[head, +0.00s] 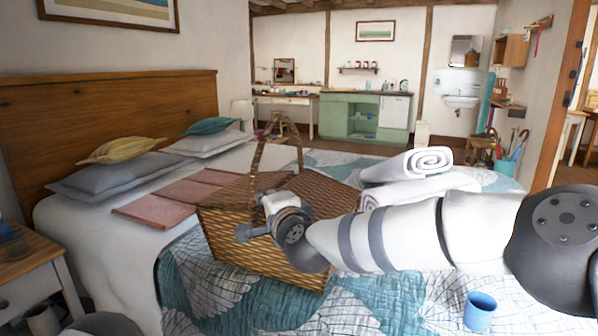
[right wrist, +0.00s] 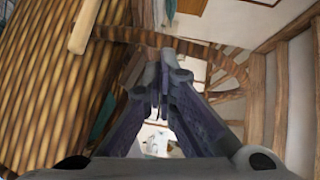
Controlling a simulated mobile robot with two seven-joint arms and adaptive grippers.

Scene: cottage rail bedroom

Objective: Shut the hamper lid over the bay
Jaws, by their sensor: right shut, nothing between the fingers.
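The wicker hamper (head: 262,262) stands on the bed with its arched handle (head: 262,150) upright. A woven lid panel (head: 236,190) shows at its top left; my right arm hides part of the top, so I cannot tell how far the lid over the bay stands open. My right gripper (right wrist: 164,70) is shut and empty, close by the hamper. In the right wrist view, woven wicker (right wrist: 45,90) fills the left, and a curved handle band passes beyond the fingertips. My left gripper is not in view.
Rolled white towels (head: 412,170) lie on the bed right of the hamper. Folded pink cloths (head: 160,205) lie left of it, with pillows (head: 115,176) behind. A blue cup (head: 480,310) is at front right. A nightstand (head: 35,258) stands at left.

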